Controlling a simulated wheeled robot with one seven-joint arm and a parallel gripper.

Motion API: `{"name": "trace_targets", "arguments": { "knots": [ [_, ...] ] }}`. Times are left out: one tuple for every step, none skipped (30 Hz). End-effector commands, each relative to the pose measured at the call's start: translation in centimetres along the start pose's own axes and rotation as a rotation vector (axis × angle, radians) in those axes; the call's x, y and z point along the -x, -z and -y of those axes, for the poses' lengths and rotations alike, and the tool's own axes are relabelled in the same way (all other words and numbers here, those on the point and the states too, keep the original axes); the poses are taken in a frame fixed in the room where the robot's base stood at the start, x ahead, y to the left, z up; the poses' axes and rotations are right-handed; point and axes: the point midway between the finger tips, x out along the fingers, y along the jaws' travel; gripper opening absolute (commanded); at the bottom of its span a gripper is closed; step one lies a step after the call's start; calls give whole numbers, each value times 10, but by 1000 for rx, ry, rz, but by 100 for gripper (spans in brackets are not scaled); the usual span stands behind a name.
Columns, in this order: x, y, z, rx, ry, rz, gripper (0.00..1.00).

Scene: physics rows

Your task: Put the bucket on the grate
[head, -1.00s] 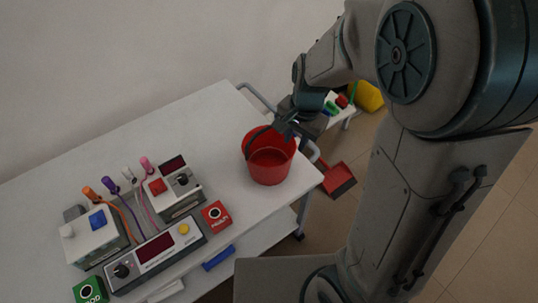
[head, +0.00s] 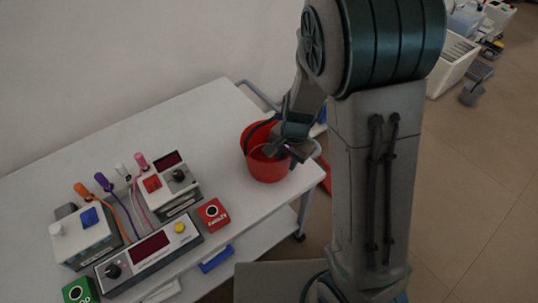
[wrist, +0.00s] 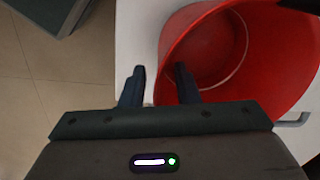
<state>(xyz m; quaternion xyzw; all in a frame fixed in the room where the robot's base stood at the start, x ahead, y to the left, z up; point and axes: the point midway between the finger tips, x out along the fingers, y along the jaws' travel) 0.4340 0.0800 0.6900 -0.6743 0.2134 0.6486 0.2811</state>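The red bucket (head: 268,172) stands upright on the white table near its right end. Its open mouth and red wall fill the upper right of the wrist view (wrist: 235,60). My gripper (wrist: 160,74) is open at the bucket's rim; one finger is over the bucket's inside and the other is outside its wall, with a gap between them. In the head view my gripper (head: 279,150) is at the right side of the bucket's mouth. A small dark grey slatted panel (head: 481,70) lies on the floor at the far right; I cannot tell if it is the grate.
The white table (head: 150,120) holds cabled instrument boxes (head: 150,250) and a red button box (head: 213,213) left of the bucket. A white crate (head: 452,65) and a small grey container (head: 471,94) stand on the floor at the right. Tiled floor (head: 470,200) is open there.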

Motion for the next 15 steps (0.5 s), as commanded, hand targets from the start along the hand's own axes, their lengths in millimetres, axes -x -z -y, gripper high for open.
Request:
{"name": "trace_targets", "arguments": {
  "knots": [
    [-13, 0, -1, -2, -3, 2, 28],
    [-17, 0, -1, -1, -3, 2, 28],
    [-22, 0, -1, -1, -2, 1, 28],
    [-24, 0, -1, -1, -1, 1, 28],
    [-25, 0, 0, -1, -1, 1, 28],
    [-26, 0, 0, -1, 0, 1, 28],
    [-25, 0, 0, -1, 0, 1, 28],
    [-25, 0, 0, -1, 1, 1, 28],
    [-24, 0, 0, 0, 1, 1, 28],
    [-24, 0, 0, 0, 1, 1, 28],
    [-24, 0, 0, 0, 1, 1, 28],
    [-24, 0, 0, 0, 1, 1, 20],
    [-24, 0, 0, 0, 1, 1, 12],
    [-24, 0, 0, 0, 1, 1, 3],
    [-24, 0, 0, 0, 0, 1, 0]
  ]
}}
